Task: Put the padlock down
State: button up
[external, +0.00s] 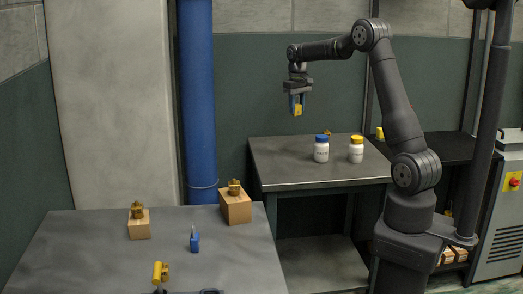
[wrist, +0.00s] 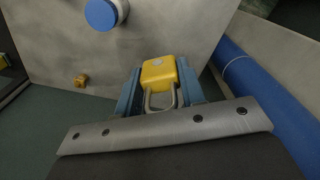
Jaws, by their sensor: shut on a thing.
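A yellow padlock (wrist: 158,72) with a grey metal shackle is between the two blue fingers of my gripper (wrist: 158,90) in the wrist view. The padlock's yellow body hangs at the fingertips, clear of any surface. The front metal table (external: 80,250) is at the lower left.
A blue-capped bottle (external: 321,150) and a yellow-capped bottle (external: 356,150) stand on the back table. Two boxes (external: 139,229) (external: 235,208) with brass fittings, a blue item (external: 194,242) and a yellow item (external: 160,272) are on the front table. A blue pillar (external: 198,100) stands behind it.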

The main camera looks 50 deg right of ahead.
jog(key=s+d+m, duration=0.3)
jog(key=s+d, duration=0.8)
jog(key=d, duration=0.5)
jog(key=s+d+m, duration=0.3)
jog(key=s+d, duration=0.9)
jog(key=d, duration=0.5)
notch_tip(320, 180, down, 8)
jog(key=w+f, duration=0.2)
jog(key=w, duration=0.2)
jog(key=w+a+f, duration=0.1)
jog(key=w+f, duration=0.1)
jog(key=w, duration=0.2)
jog(key=w+a+f, duration=0.1)
jog(key=w+f, duration=0.2)
jog(key=w, duration=0.1)
jog(key=shift+a, duration=0.1)
jog(key=shift+f, duration=2.05)
jog(key=shift+f, duration=0.1)
jog(key=o, duration=0.6)
jog(key=shift+f, duration=0.1)
jog(key=o, duration=0.5)
jog(key=shift+c, duration=0.2)
